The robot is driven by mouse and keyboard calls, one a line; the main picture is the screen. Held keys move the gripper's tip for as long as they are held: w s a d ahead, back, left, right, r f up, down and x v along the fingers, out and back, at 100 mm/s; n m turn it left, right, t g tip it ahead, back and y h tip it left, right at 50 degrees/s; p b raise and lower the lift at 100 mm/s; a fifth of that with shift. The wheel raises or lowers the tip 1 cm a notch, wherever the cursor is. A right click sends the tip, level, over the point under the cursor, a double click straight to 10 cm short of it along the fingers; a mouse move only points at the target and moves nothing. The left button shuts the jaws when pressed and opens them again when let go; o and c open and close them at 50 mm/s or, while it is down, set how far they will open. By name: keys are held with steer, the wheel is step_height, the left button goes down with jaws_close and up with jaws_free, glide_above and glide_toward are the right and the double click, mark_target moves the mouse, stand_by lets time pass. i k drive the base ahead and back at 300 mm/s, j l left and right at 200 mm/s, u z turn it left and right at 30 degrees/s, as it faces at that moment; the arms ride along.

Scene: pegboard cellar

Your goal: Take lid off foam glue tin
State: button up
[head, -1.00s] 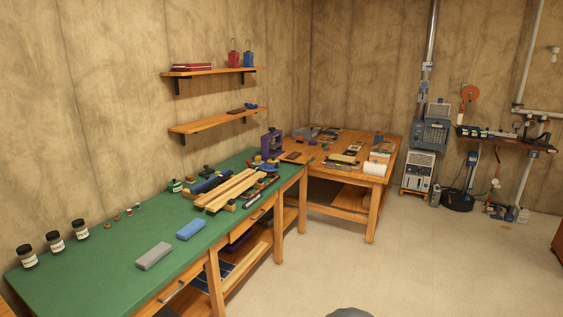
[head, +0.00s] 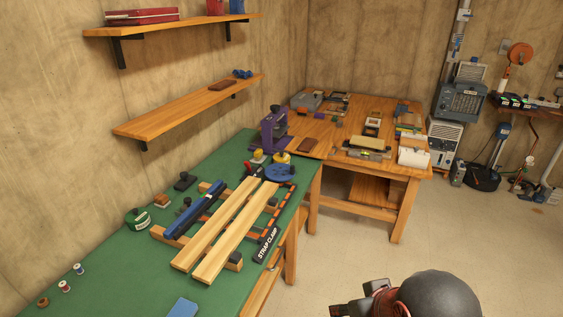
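A short green tin (head: 137,219) with a pale label stands on the green bench top at the left, near the wall. Its label is too small to read, so I cannot tell for sure that it is the foam glue tin. Its top looks covered, but the lid is not clear. Dark and reddish parts of my arm show at the bottom edge, and they seem to include my gripper (head: 366,299). It is well apart from the tin, and its fingers are not clear.
Wooden strips (head: 235,232), a blue clamp (head: 194,211) and a strap clamp box (head: 267,245) lie right of the tin. Small spools (head: 64,286) are at front left. A lower shelf (head: 190,107) hangs above the bench. The floor (head: 335,262) right of the bench is clear.

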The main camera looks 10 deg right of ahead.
mark_target(280, 157)
steer(key=i+l+u, duration=0.1)
steer(key=i+l, duration=0.35)
steer(key=i, duration=0.3)
steer(key=i+l, duration=0.5)
steer(key=i, duration=0.25)
steer(key=i+l+u, duration=0.15)
steer(key=i+l, duration=0.3)
steer(key=i, duration=0.35)
steer(key=i+l+u, duration=0.1)
steer(key=i+l, duration=0.5)
steer(key=i, duration=0.1)
